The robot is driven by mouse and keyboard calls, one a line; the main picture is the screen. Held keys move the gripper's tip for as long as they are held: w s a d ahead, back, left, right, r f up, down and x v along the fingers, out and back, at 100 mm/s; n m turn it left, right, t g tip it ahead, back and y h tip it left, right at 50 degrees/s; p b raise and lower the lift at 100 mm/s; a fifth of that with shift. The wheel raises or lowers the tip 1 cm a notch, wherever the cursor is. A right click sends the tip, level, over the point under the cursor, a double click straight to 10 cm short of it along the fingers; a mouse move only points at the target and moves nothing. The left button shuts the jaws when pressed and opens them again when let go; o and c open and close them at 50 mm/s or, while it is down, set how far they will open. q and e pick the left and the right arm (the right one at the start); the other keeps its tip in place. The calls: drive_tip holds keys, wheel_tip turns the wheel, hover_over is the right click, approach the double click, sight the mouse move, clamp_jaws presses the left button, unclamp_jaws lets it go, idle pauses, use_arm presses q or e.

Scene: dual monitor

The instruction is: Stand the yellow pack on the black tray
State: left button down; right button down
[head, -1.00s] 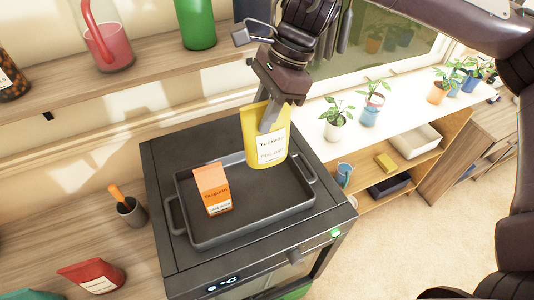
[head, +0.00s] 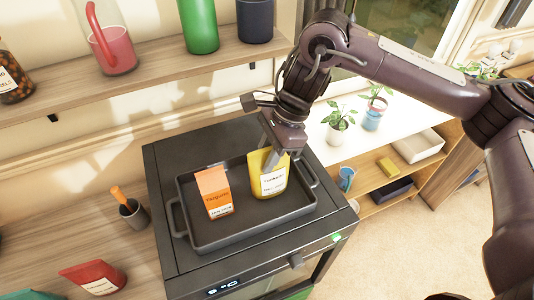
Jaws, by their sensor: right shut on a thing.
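The yellow pack (head: 270,186) is upright on or just above the right part of the black tray (head: 240,237); I cannot tell whether its base touches. My right gripper (head: 273,160) comes from above and is shut on the top of the yellow pack, partly hiding it. An orange pack (head: 214,192) stands in the tray to the left of the yellow pack, with a small gap between them. The tray lies on a dark oven top. My left gripper is not in view.
A shelf above holds a pink-filled jug (head: 112,47), a green container (head: 198,25) and a dark cup (head: 255,20). A cup with an orange-handled tool (head: 132,211) stands left of the oven. A red pack (head: 92,277) lies lower left. Potted plants (head: 338,122) stand right.

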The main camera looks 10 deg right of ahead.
drive_tip(key=shift+f, duration=0.1)
drive_tip(key=c, duration=1.6)
unclamp_jaws()
drive_tip(key=shift+f, duration=0.1)
drive_tip(key=o, duration=0.5)
drive_tip(key=shift+c, duration=0.2)
drive_tip(key=shift+r, duration=0.25)
drive_tip(key=shift+d+r, duration=0.15)
drive_tip(key=shift+r, duration=0.1)
drive_tip(key=v, duration=1.1)
drive_tip(key=shift+r, duration=0.15)
